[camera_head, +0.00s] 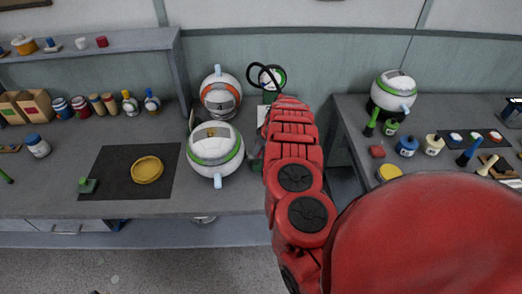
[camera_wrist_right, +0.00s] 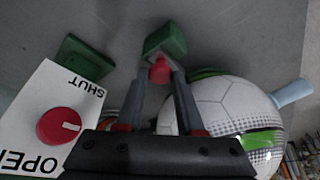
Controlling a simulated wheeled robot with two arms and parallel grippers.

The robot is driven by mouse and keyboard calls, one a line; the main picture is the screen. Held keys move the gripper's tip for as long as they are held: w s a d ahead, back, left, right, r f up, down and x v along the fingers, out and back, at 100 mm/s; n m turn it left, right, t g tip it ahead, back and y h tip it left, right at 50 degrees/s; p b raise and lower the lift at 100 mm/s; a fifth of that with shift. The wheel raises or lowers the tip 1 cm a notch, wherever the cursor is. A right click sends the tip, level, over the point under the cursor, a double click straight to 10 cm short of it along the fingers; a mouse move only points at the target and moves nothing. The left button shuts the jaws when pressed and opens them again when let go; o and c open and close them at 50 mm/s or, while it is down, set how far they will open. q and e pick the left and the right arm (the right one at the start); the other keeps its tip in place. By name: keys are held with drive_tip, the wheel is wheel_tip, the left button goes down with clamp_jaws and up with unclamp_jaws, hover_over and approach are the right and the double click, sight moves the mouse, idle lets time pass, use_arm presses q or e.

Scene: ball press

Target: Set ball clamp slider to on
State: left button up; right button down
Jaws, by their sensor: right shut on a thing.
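In the right wrist view my right gripper (camera_wrist_right: 160,76) has its two fingers closed around a small red knob (camera_wrist_right: 160,70). The knob sits against a green block (camera_wrist_right: 166,42); I take this to be the slider, but its label does not show. Left of the fingers is a white panel (camera_wrist_right: 38,97) marked OPEN and SHUT, with a round red dial (camera_wrist_right: 59,126). A white football-patterned ball (camera_wrist_right: 225,102) with a green band lies right of the fingers. In the head view my red right arm hides the gripper and the knob.
In the head view a green-banded ball (camera_head: 215,158) and an orange-banded ball (camera_head: 220,98) stand left of my arm. A yellow dish (camera_head: 147,170) lies on a dark mat (camera_head: 110,165). The right table (camera_head: 350,135) holds another ball (camera_head: 394,88) and several jars.

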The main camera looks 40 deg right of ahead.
drive_tip(key=c, duration=0.5)
unclamp_jaws()
drive_tip(key=shift+c, duration=0.2)
drive_tip(key=shift+r, duration=0.15)
drive_tip(key=p+v, duration=1)
drive_tip(key=v, duration=0.7)
drive_tip(key=shift+s+p, duration=0.2)
drive_tip(key=shift+p, duration=0.15)
